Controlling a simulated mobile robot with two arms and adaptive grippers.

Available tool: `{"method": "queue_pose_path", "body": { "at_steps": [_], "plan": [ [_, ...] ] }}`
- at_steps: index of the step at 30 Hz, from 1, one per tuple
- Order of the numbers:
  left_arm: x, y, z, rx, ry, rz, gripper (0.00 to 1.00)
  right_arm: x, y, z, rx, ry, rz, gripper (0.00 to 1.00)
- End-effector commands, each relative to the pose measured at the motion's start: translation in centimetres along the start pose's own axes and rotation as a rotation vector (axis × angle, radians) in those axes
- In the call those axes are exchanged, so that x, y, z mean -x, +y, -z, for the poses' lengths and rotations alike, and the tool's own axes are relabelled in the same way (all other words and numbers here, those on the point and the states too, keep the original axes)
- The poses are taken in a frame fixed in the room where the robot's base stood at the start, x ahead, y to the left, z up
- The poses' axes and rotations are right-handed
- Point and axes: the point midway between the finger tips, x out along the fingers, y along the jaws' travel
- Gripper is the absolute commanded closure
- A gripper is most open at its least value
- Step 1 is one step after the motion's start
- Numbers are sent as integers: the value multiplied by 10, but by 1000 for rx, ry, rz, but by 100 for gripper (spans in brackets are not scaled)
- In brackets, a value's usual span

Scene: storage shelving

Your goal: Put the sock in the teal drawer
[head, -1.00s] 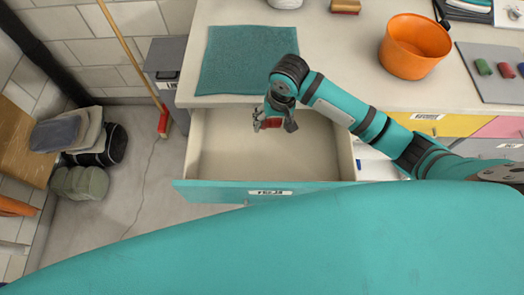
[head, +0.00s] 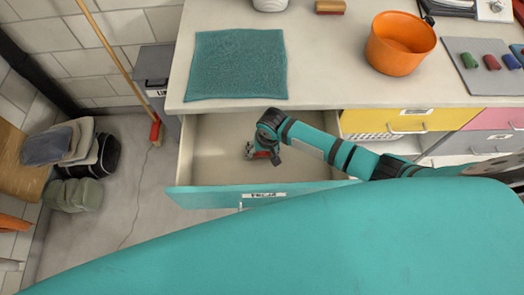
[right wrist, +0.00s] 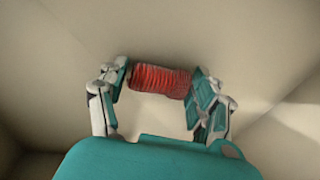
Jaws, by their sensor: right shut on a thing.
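The teal drawer (head: 215,197) is pulled open below the counter, and its beige inside (head: 215,145) looks empty apart from my gripper and what it holds. My right gripper (head: 262,152) is down inside the drawer opening. It is shut on the sock, a red ribbed roll, which shows clearly between the two fingers in the right wrist view (right wrist: 160,80). There the roll lies crosswise close over the beige drawer surface; I cannot tell whether it touches. In the head view my wrist and fingers hide most of the roll. My left gripper is not in view.
On the counter lie a teal cloth (head: 236,65), an orange bowl (head: 398,45) and a grey mat (head: 470,85) with several small coloured rolls. A yellow drawer (head: 385,122) is right of the open one. A broom (head: 125,65) leans at the left.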

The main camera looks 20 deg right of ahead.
Motion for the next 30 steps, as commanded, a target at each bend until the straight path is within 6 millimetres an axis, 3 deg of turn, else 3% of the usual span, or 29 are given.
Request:
{"method": "queue_pose_path", "body": {
  "at_steps": [10, 11, 16, 25, 30],
  "plan": [
    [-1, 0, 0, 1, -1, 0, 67, -4, 0, -1, 0, 0, 2, 56],
    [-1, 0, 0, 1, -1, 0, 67, -3, 0, 0, 0, 0, 2, 32],
    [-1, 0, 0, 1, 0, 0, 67, -3, 0, 0, 1, 0, 1, 11],
    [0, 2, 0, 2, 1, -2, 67, 0, 0, 0, 1, 1, 1, 11],
    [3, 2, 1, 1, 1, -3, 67, 19, -1, 1, 2, 2, 3, 11]
  ]
}}
